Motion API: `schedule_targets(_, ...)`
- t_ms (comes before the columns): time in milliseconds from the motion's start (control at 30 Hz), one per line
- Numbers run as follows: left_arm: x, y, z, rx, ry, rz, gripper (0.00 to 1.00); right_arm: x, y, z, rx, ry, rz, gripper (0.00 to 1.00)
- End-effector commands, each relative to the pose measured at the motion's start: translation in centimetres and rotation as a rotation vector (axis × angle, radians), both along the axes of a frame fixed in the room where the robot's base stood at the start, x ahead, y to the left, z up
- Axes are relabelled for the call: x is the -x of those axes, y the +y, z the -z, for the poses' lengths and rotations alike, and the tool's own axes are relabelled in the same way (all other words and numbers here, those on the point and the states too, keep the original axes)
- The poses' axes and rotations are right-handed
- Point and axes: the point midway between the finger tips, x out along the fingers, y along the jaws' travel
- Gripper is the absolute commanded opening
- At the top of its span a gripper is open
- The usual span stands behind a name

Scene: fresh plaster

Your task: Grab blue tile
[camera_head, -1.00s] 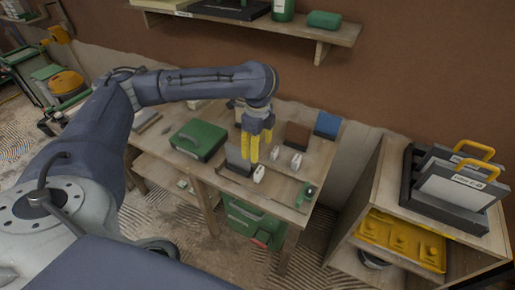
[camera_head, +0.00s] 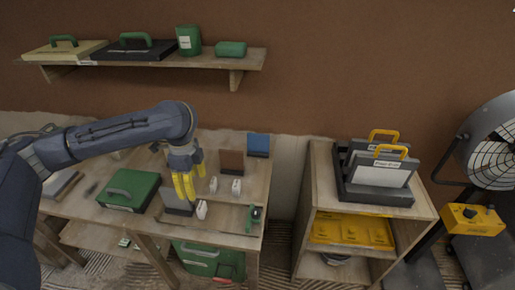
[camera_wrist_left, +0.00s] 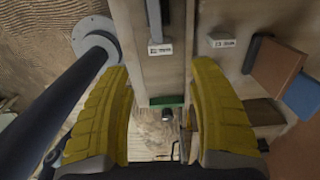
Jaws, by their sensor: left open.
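The blue tile (camera_head: 258,145) stands upright at the back right of the workbench in the head view. It also shows at the right edge of the left wrist view (camera_wrist_left: 303,97). My left gripper (camera_head: 188,187), with yellow fingers, points down over the bench, left of the blue tile and nearer the front. In the left wrist view its fingers (camera_wrist_left: 162,72) are spread, with nothing held between them. A brown tile (camera_head: 231,161) stands just left of the blue one. A grey tile (camera_head: 175,205) is partly hidden behind my left fingers. My right gripper is not in view.
A green case (camera_head: 128,190) lies left of the gripper. Small white labelled blocks (camera_head: 236,187) stand near the tiles. A shelf (camera_head: 150,64) hangs above the bench. A wooden cabinet (camera_head: 309,190) stands to the right, with a fan (camera_head: 492,150) beyond it.

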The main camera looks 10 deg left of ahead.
Motion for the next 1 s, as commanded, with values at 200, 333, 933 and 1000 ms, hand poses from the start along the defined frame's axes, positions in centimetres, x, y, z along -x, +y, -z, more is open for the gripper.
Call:
schedule_targets(200,0.00,-0.01,0.00,0.000,0.000,0.000,0.60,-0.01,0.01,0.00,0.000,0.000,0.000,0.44)
schedule_targets(333,0.00,-0.01,0.00,0.000,0.000,0.000,0.60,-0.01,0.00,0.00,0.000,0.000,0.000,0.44)
schedule_targets(933,0.00,0.00,0.00,0.000,0.000,0.000,1.00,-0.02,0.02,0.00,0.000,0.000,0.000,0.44)
schedule_targets(1000,-0.02,-0.02,0.01,0.000,-0.001,0.001,1.00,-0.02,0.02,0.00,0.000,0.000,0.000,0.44)
